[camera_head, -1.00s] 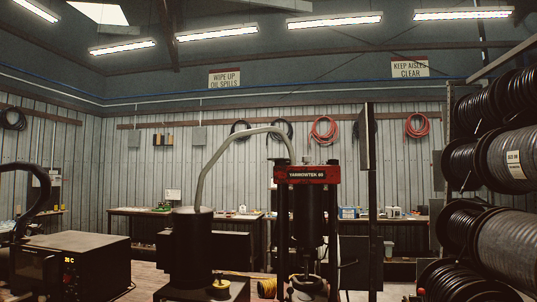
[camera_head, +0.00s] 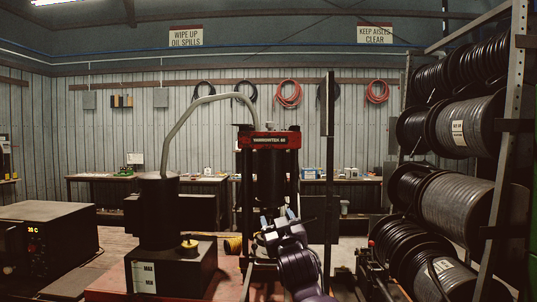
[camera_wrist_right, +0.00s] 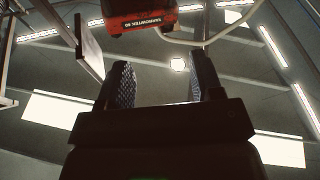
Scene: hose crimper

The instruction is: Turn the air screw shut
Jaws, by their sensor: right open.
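The crimper press (camera_head: 270,142) has a red head and dark posts in the middle of the head view. Its red head (camera_wrist_right: 140,18) also shows at the top of the right wrist view. A dark pump with a tank (camera_head: 172,272) stands left of it, joined by a grey hose. A yellow knob (camera_head: 190,243) sits on the tank top; I cannot tell if it is the air screw. My right gripper (camera_head: 278,218) is in front of the press, fingers up, open and empty. The wrist view shows nothing between its fingers (camera_wrist_right: 160,66). My left gripper is out of view.
A black control box (camera_head: 48,235) stands at the left. A dark upright panel (camera_head: 328,105) rises just right of the press. A rack of hose reels (camera_head: 465,200) fills the right side. Benches (camera_head: 205,181) line the back wall.

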